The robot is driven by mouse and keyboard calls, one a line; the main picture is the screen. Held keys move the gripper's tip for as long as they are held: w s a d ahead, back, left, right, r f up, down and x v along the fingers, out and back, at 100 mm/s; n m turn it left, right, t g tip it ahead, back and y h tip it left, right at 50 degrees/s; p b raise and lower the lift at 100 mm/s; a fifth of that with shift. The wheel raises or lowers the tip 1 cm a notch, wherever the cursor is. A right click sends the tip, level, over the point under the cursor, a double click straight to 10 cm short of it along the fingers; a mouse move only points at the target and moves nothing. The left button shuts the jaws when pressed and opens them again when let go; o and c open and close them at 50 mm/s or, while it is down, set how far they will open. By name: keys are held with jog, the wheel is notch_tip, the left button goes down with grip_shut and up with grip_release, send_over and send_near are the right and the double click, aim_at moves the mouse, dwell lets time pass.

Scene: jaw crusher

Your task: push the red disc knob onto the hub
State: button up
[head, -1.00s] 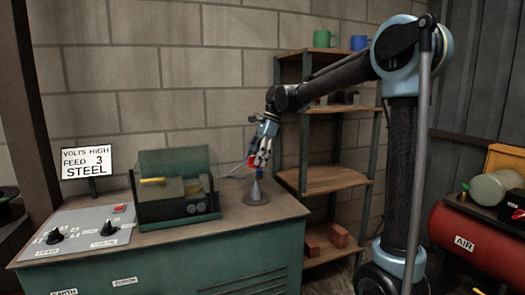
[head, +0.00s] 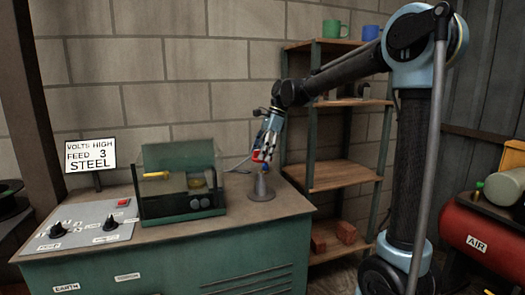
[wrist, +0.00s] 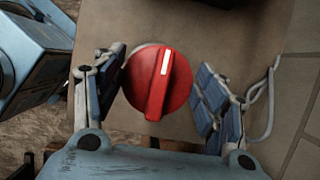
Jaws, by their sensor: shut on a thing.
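The red disc knob (wrist: 158,82), with a raised grip bar and a white mark, sits between the fingers of my gripper (wrist: 165,88). My gripper (head: 264,154) is shut on it. In the head view only a bit of the red knob (head: 257,156) shows beside the fingers. Both are just above a grey cone-shaped stand (head: 262,188) on the green bench. A small blue part shows near the fingertips, too small to make out. I cannot tell which part is the hub, or whether the knob touches the stand.
A green machine (head: 180,190) with a clear cover stands left of the cone. A control panel (head: 80,228) with black knobs and a sign (head: 90,153) are further left. Wooden shelves (head: 340,174) stand right of the bench, and a red air tank (head: 480,235) is at far right.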

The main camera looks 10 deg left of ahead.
jog(key=shift+f, duration=2)
jog(key=shift+s+a, duration=0.1)
jog(key=shift+s, duration=0.05)
jog(key=shift+f, duration=0.5)
dwell(1.0)
jog(key=o, duration=1.1)
jog(key=shift+c, duration=0.2)
jog(key=v, duration=1.2)
jog(key=shift+f, duration=0.1)
